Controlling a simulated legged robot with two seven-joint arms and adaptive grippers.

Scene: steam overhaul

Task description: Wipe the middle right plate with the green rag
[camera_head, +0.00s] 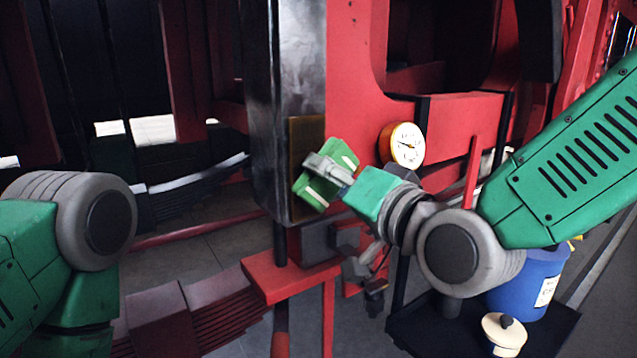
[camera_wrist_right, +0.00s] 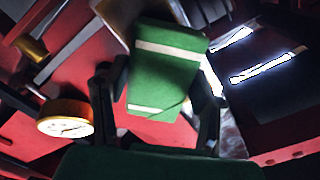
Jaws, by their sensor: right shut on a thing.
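The green rag (camera_head: 341,156) has white stripes and is held in my right gripper (camera_head: 328,172), in front of a brownish plate (camera_head: 306,135) on the right face of the dark metal column. The rag overlaps part of the plate; I cannot tell whether it touches it. In the right wrist view the rag (camera_wrist_right: 165,75) sits between the two dark fingers of my right gripper (camera_wrist_right: 160,100), with the plate's edge partly hidden behind it. My left arm shows at the lower left, but its gripper is out of view.
A round gauge with a yellow rim (camera_head: 402,145) is on the red frame just right of the rag. A red ledge (camera_head: 290,277) lies below the column. A blue container (camera_head: 527,282) and a white lidded pot (camera_head: 504,333) stand on a black tray (camera_head: 425,333) at the lower right.

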